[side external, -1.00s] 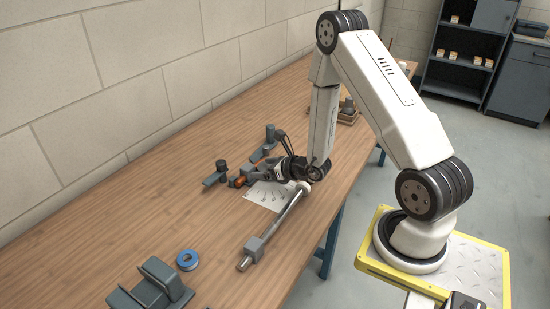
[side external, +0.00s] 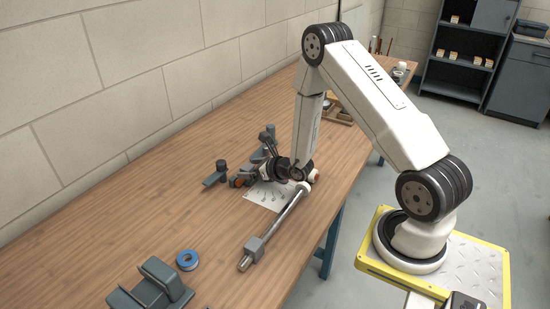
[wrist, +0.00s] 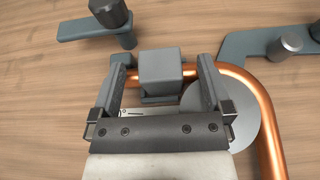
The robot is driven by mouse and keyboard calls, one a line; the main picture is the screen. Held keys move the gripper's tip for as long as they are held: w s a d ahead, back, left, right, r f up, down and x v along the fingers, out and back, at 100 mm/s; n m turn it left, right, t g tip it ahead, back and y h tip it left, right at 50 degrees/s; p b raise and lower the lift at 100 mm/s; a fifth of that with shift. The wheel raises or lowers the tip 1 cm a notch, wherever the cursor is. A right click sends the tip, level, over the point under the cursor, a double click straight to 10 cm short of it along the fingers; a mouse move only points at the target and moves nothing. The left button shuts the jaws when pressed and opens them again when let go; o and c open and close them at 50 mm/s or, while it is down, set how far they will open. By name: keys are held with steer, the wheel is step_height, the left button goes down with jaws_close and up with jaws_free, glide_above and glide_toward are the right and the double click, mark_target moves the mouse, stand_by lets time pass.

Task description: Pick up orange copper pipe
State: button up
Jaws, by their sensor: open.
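The orange copper pipe (wrist: 268,130) runs across the wrist view behind my fingertips, then bends down along the right. In the side external view only a small orange part of the pipe (side external: 236,182) shows beside my gripper (side external: 246,177). In the wrist view my gripper (wrist: 162,68) is open, with one finger on each side of a grey block (wrist: 160,70). The block covers part of the pipe's straight run. The fingertips overlap the pipe in the picture; I cannot tell whether they touch it.
A grey clamp arm with a dark knob (wrist: 95,28) lies upper left, and a grey bracket (wrist: 262,44) upper right. A long metal tool (side external: 273,228) lies in front. A blue tape ring (side external: 187,260) and grey stand (side external: 150,288) are nearer the camera. Bare wood lies between.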

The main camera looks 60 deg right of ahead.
mark_target(252, 168)
jaws_close()
stand_by(0.3)
steer(key=shift+r, duration=0.2)
step_height(252, 168, up, 10)
steer(key=shift+f, duration=0.2)
stand_by(0.7)
stand_by(0.5)
